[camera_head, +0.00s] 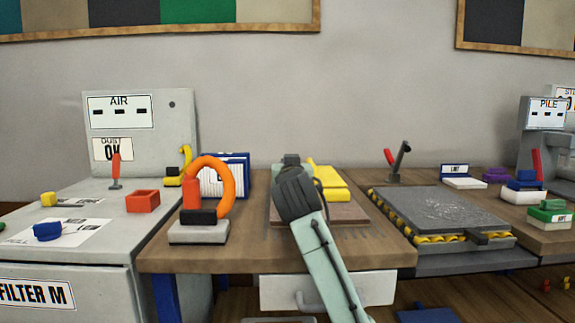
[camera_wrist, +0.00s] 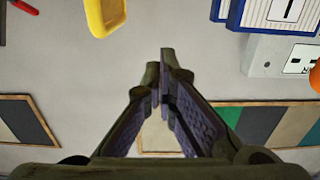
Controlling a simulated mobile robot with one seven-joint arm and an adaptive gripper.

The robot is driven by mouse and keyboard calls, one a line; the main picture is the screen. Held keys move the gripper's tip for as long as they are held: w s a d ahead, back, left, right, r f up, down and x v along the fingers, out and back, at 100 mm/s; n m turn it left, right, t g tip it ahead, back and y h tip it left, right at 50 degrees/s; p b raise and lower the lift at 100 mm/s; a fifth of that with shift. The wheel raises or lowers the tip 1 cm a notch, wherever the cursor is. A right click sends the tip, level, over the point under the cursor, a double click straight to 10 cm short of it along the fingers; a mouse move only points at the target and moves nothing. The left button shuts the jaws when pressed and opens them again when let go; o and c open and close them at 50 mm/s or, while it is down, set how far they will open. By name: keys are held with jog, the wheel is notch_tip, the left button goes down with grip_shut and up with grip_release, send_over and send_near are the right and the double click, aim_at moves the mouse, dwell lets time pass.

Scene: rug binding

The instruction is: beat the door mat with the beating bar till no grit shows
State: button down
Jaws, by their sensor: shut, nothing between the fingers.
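A dark grey mat (camera_head: 440,210) lies flat at the right, and pale specks like grit show across its top. Rollers in yellow and black (camera_head: 415,236) show under its near and left edges. A short dark bar (camera_head: 490,238) sticks out at its near right corner; I cannot tell whether this is the beating bar. My gripper (camera_head: 291,159) is left of the mat, over the wooden table, apart from the mat. In the wrist view my gripper (camera_wrist: 164,75) is shut and empty, its fingers close together.
A yellow block (camera_head: 330,182) on a brown board stands right behind my gripper; yellow also shows in the wrist view (camera_wrist: 105,15). An orange ring (camera_head: 232,180) stands on a grey base to the left. A red-tipped lever (camera_head: 398,162) rises behind the mat's left edge.

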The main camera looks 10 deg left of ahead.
jog(key=s+d+f, duration=0.2)
jog(key=s+f, duration=0.1)
jog(key=s, duration=0.3)
jog(key=shift+s+d+f+b, duration=0.15)
jog(key=shift+s+f+b, duration=0.05)
jog(key=shift+b, duration=0.2)
